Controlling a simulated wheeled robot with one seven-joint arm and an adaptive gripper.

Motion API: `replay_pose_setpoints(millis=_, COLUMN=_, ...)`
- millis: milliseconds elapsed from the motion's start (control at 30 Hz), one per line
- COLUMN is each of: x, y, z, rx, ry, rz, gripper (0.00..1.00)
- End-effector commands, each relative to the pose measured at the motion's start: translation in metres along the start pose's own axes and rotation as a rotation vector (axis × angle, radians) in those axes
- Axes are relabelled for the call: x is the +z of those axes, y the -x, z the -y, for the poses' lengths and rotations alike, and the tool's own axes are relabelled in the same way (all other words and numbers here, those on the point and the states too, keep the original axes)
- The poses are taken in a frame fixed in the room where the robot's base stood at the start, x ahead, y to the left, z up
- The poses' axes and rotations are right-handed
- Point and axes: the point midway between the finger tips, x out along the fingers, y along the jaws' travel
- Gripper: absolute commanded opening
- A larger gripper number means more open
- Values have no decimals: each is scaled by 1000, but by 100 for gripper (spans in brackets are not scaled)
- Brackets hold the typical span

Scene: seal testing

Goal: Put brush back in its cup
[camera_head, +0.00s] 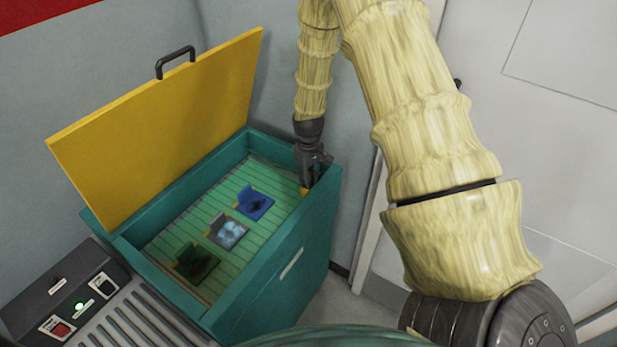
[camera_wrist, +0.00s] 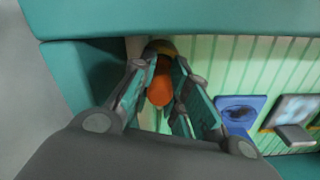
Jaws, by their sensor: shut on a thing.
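My gripper (camera_head: 309,178) reaches down into the far right corner of the open green box. In the wrist view my gripper (camera_wrist: 163,88) has its two fingers closed on an orange rounded thing, which looks like the handle of the brush (camera_wrist: 160,90). A yellow rim or edge (camera_wrist: 161,47), perhaps the cup, shows just behind the orange part. A small yellow patch also shows beside the fingertips in the head view. The bristles are hidden. I cannot tell whether the brush is inside the cup or only beside it.
The green box (camera_head: 283,262) has a slatted floor and its yellow lid (camera_head: 165,125) stands open. On the floor lie a blue tray (camera_head: 254,203), a grey tray with pale contents (camera_head: 227,232) and a dark tray (camera_head: 197,263). A control panel (camera_head: 70,305) is at lower left.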

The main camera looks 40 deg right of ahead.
Motion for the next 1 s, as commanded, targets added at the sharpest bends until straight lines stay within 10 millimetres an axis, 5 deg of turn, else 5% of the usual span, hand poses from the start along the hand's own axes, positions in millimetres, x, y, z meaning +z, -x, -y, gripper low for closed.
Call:
replay_pose_setpoints(millis=167, x=0, y=0, z=0, rx=0, ry=0, rz=0, gripper=0)
replay_pose_setpoints(millis=200, x=0, y=0, z=0, rx=0, ry=0, rz=0, gripper=18)
replay_pose_setpoints(millis=333, x=0, y=0, z=0, rx=0, ry=0, rz=0, gripper=42)
replay_pose_setpoints(millis=1000, x=0, y=21, z=0, rx=0, ry=0, rz=-1, gripper=42)
